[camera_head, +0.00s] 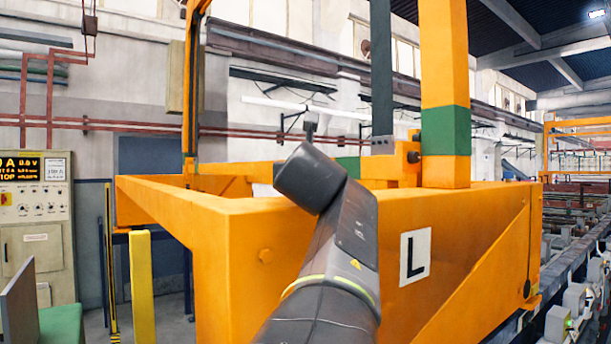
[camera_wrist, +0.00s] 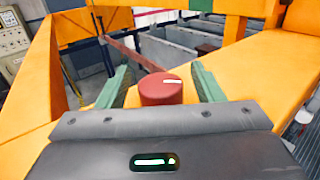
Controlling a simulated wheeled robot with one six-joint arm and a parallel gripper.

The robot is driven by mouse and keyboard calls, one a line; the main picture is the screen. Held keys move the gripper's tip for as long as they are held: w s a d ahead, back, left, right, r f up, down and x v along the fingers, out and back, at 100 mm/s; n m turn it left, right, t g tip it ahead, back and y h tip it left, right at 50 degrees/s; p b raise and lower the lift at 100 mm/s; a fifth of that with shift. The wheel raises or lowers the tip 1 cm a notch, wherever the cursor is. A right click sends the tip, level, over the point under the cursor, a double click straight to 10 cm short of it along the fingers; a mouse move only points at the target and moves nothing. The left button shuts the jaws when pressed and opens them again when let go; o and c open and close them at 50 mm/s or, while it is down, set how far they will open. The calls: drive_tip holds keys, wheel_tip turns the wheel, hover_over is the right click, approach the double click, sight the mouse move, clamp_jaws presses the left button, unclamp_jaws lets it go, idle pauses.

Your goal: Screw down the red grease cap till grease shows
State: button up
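The red grease cap (camera_wrist: 160,92) shows in the wrist view, a short round knob with a white mark on its top. It stands on the orange frame. My gripper (camera_wrist: 161,68) has its two green fingers apart, one on each side of the cap, with a visible gap on both sides. Whether the fingertips are level with the cap's side is hard to tell. The cap's base is partly hidden by the gripper body. No grease can be seen. In the head view my dark arm reaches over the orange frame (camera_head: 215,255), and the cap and fingers are hidden.
An orange post (camera_head: 445,60) with a green band rises from the frame. A white plate marked L (camera_head: 415,256) is on its side. A control cabinet (camera_head: 38,225) stands at left, near a yellow post (camera_head: 141,280). Grey tanks (camera_wrist: 190,50) lie beyond the frame.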

drive_tip(key=s+b, duration=0.3)
drive_tip(key=s, duration=1)
drive_tip(key=shift+s, duration=0.4)
drive_tip(key=shift+d, duration=0.1)
